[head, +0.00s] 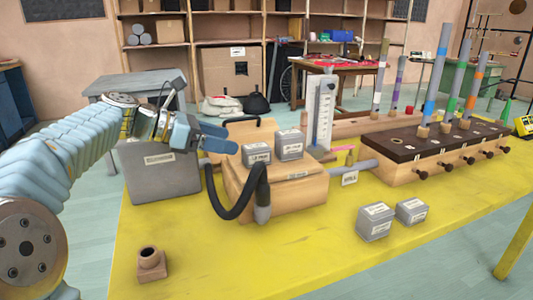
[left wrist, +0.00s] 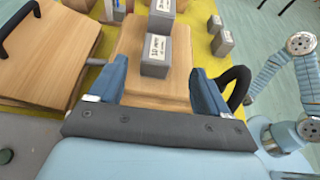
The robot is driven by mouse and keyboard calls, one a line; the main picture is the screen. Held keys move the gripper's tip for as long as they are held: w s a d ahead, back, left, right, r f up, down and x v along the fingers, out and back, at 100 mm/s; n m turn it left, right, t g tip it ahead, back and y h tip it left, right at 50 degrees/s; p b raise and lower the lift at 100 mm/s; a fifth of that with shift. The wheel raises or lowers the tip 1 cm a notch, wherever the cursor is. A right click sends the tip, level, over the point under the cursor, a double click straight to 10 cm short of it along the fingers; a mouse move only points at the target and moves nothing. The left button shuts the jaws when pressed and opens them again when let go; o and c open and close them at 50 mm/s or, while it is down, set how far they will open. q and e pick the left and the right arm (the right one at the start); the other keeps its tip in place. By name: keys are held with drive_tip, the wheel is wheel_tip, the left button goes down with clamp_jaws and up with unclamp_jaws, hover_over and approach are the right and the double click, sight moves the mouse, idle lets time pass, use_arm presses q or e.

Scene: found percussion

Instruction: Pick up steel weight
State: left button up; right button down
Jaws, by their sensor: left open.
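Two grey, labelled steel weights sit on a wooden box (head: 285,195) in the head view: a left one (head: 257,153) and a right one (head: 289,145). Two more stand on the yellow table, a larger one (head: 374,222) and a smaller one (head: 411,211). My left gripper (head: 222,140) is open and empty, just left of and above the left weight on the box. In the left wrist view, the open left gripper (left wrist: 157,78) faces the nearer weight (left wrist: 156,58), which is beyond the fingertips and roughly between them. Another weight (left wrist: 162,18) is behind it. My right gripper is not visible.
A black hose (head: 223,209) curves along the box's front left. A grey case (head: 160,178) stands left of it. A clear upright gauge (head: 320,115) stands behind, and a dark-topped bench with tubes (head: 420,152) at right. The yellow table's front (head: 290,265) is mostly clear.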

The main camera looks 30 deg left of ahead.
sight(252, 146)
use_arm(q)
drive_tip(key=x, duration=0.5)
drive_tip(key=shift+w+d+f, duration=0.2)
drive_tip(key=shift+w, duration=0.05)
drive_tip(key=x, duration=0.5)
drive_tip(key=shift+w+f, duration=0.15)
drive_tip(key=shift+f, duration=0.1)
drive_tip(key=shift+c, duration=0.2)
drive_tip(key=shift+a, duration=0.1)
drive_tip(key=c, duration=1.2)
drive_tip(key=shift+r, duration=0.1)
drive_tip(key=shift+c, duration=0.2)
